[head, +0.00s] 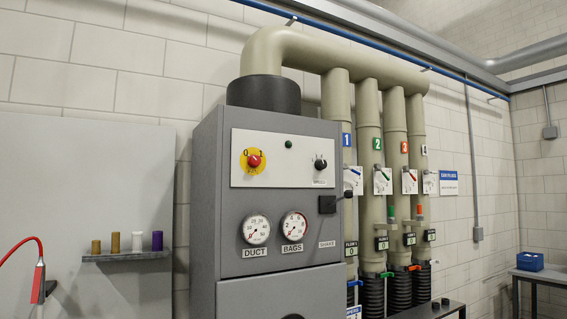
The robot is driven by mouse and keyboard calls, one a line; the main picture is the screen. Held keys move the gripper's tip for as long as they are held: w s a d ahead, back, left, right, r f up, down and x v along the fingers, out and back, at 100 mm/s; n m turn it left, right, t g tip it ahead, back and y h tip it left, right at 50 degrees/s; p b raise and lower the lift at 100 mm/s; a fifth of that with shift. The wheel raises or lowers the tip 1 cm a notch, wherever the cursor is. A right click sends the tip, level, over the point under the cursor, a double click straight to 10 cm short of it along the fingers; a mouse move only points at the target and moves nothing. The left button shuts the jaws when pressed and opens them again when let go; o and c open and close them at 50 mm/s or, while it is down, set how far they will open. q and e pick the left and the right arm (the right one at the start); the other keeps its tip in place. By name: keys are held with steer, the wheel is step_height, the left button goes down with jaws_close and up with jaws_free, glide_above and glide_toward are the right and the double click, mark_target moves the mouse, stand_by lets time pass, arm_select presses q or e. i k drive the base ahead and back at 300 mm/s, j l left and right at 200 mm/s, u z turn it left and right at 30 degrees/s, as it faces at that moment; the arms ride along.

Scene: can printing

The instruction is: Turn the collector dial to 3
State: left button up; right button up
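A grey cabinet (205,190) stands in the middle with a white panel (262,178) on its upper front. A red knob (254,161) on a yellow disc sits at the panel's left, with marks 0 and 1. A small black dial (320,164) sits at the panel's right, with tiny marks around it and a label below. Its setting is too small to read. I cannot tell for certain which control is the collector dial. Neither of my grippers is in view.
Two gauges, DUCT (255,229) and BAGS (293,226), sit below the panel. Several beige pipes (369,140) with numbered tags and levers stand to the right. A shelf (127,256) with several small cylinders and a red hose (22,243) are at the left.

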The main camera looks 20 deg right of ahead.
mark_target(320, 164)
steer(key=i+l+z, duration=0.1)
steer(key=i+z, duration=0.2)
steer(key=i, duration=0.5)
steer(key=i+z, duration=0.35)
steer(key=i, duration=0.4)
